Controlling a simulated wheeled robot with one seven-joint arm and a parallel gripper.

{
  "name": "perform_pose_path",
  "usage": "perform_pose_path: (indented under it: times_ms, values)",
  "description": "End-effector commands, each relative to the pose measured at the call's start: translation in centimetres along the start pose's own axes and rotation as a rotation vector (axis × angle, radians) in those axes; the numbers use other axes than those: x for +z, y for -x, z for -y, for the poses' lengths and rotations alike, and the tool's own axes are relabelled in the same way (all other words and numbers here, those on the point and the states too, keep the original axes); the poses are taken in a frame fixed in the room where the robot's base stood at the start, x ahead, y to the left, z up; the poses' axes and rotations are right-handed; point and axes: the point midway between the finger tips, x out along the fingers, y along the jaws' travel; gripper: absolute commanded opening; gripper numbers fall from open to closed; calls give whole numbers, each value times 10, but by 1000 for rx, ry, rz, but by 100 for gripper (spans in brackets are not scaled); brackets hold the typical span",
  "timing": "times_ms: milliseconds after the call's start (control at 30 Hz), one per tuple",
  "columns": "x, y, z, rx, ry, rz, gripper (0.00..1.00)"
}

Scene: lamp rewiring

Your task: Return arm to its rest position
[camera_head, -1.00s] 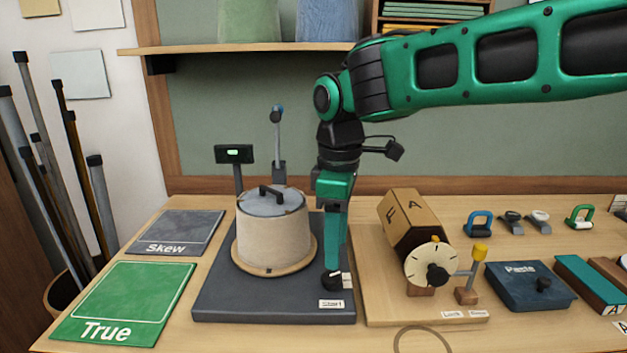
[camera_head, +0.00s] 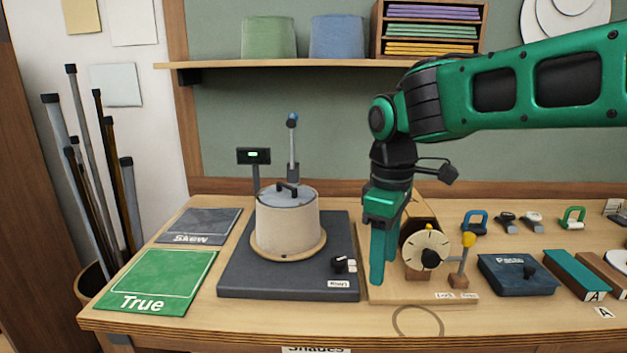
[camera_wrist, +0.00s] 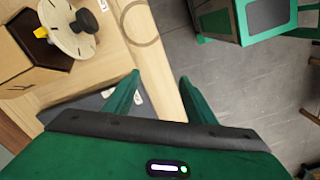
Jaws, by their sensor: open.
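My gripper (camera_head: 388,262) hangs from the green arm, fingers down, over the left part of the wooden dial board (camera_head: 448,298). Its fingers also show in the wrist view (camera_wrist: 160,82), spread apart with nothing between them. To its left, the beige lampshade drum (camera_head: 288,228) with a grey lid sits on a dark base plate (camera_head: 235,280). A black knob (camera_head: 340,264) is at that base's front right. My arm partly hides the brown box behind the dial (camera_head: 426,250).
A green True mat (camera_head: 155,282) and a grey Skew mat (camera_head: 200,226) lie at the left. A blue Paste box (camera_head: 515,275) and several clips (camera_head: 533,220) lie at the right. A shelf (camera_head: 300,63) spans above. Grey floor (camera_wrist: 235,90) lies beyond the table's front edge.

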Motion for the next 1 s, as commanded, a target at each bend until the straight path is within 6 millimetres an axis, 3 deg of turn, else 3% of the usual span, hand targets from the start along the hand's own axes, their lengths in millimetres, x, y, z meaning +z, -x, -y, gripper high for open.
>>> perform_pose_path:
  times_ms: [267, 400, 600, 700, 800, 1000]
  values:
    - [90, -14, -29, 11, -352, 11, 51]
    - [166, -29, -34, 14, -654, 14, 51]
    - [280, -63, -7, -1, -1169, 14, 51]
    - [317, -80, 15, -14, -1371, 11, 51]
    - [338, -92, 32, -25, -1507, 9, 51]
    - [349, -99, 43, -32, -1590, 7, 51]
